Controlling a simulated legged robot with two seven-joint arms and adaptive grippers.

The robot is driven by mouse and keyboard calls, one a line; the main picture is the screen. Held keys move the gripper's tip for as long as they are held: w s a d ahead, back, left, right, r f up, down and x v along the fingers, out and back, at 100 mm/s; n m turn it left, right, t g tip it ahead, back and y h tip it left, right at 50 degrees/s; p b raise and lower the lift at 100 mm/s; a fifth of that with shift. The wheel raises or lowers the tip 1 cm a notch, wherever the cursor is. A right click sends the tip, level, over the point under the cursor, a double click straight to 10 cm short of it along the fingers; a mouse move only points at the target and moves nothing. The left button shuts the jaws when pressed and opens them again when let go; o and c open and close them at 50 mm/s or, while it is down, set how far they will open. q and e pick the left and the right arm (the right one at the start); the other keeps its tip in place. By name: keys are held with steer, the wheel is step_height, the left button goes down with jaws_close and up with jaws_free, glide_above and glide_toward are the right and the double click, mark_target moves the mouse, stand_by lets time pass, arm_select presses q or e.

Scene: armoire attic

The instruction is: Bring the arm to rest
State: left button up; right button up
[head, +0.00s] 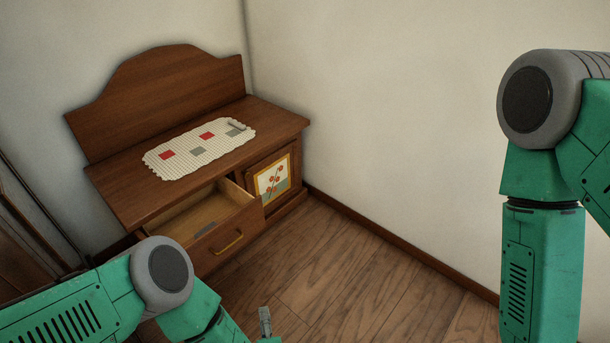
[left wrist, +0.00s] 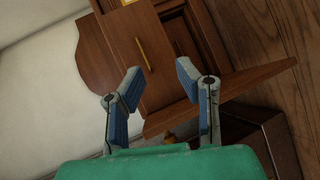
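My left arm (head: 165,275) comes in at the bottom left of the head view, bent at its elbow. One fingertip of my left gripper (head: 265,322) shows at the bottom edge, in front of the cabinet. In the left wrist view my left gripper (left wrist: 158,76) is open, with its two fingers apart and nothing between them. My right arm (head: 540,200) stands at the right side of the head view, its lower part pointing down. My right gripper is out of the picture.
A brown wooden cabinet (head: 115,197) stands in the corner, its drawer (head: 225,240) pulled open with a flat grey item inside. A patterned runner (head: 180,150) lies on top, with a small dark grey object (head: 236,128) at its right end. Wooden floor (head: 360,275) right of the cabinet is clear.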

arm_select(q)
steer(key=s+a+r+m+g+h, duration=0.2)
steer(key=s+a+r+m+g, duration=0.4)
steer(key=s+a+m, duration=0.4)
steer(key=s+a+r+m+g+h, duration=0.2)
steer(key=s+a+r+m+g, duration=0.1)
steer(key=s+a+m+g, duration=0.65)
step_height(320, 180, up, 13)
steer(key=m+t+p, duration=0.1)
steer(key=t+p, duration=0.1)
steer(key=p, duration=1.1)
steer(key=shift+s+d+p, duration=0.15)
steer(key=shift+d+p, duration=0.2)
steer(key=shift+p, duration=0.05)
